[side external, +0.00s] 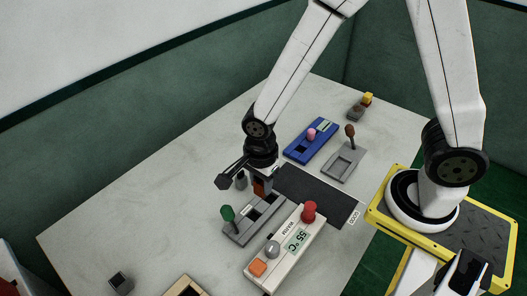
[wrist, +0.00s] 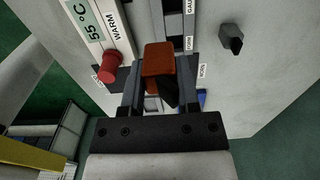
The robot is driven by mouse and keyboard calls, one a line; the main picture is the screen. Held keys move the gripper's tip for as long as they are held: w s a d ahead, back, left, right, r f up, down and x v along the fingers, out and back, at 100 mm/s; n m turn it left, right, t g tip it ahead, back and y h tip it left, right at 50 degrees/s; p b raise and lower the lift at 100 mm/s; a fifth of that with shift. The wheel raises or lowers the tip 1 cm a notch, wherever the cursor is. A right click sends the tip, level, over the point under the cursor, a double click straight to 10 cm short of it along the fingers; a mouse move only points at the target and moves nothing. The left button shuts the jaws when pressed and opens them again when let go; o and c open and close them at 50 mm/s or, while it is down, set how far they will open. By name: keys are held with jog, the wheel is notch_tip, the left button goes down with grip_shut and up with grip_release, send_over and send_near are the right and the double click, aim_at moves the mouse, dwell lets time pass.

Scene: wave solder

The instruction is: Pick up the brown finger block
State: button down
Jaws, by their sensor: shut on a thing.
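The brown finger block (wrist: 158,58) is an orange-brown block between the two fingers of my gripper (wrist: 160,82) in the wrist view. In the side view the block (side external: 260,187) shows below my gripper (side external: 260,177), at the far end of a grey slotted fixture (side external: 245,231). The jaws are shut on it. I cannot tell whether its lower end is clear of the fixture.
A white box (side external: 285,262) with a 55 °C display, a red knob (side external: 309,211) and an orange button stands in front. A dark mat (side external: 316,194), blue fixture (side external: 299,149) and grey fixture (side external: 343,170) lie beyond.

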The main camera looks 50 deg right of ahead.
jog(key=shift+s+d+r, duration=0.1)
jog(key=shift+s+r, duration=0.1)
jog(key=shift+s, duration=0.25)
jog(key=shift+s+d+r, duration=0.1)
jog(key=shift+s+r, duration=0.1)
jog(key=shift+s, duration=0.2)
